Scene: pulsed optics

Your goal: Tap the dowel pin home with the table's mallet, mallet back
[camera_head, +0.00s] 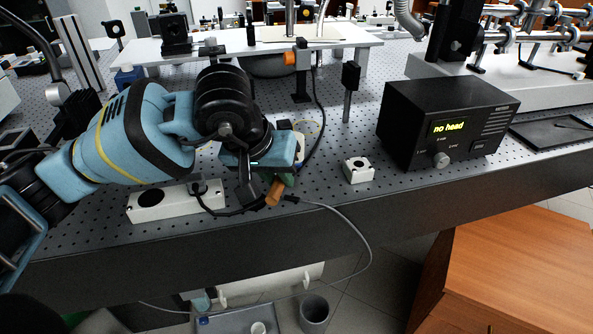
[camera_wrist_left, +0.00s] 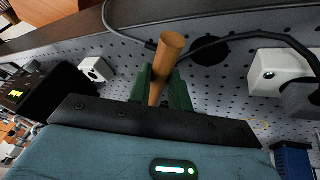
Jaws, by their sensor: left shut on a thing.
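My left gripper (camera_head: 280,183) is over the front part of the perforated table. It is shut on a round wooden handle, which I take to be the mallet (camera_head: 273,194). In the left wrist view the green fingers (camera_wrist_left: 161,88) grip the mallet's handle (camera_wrist_left: 171,45) from both sides, and its end sticks out past them. The mallet's head is hidden, and I cannot tell whether the mallet touches the table. I cannot make out the dowel pin in either view. My right gripper is not in view.
A small white block (camera_head: 358,171) with a dark round spot sits right of my gripper. A black box (camera_head: 447,122) reading "no head" stands further right. A long white block (camera_head: 150,206) lies left. A cable runs past the gripper over the table's front edge (camera_head: 400,215).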

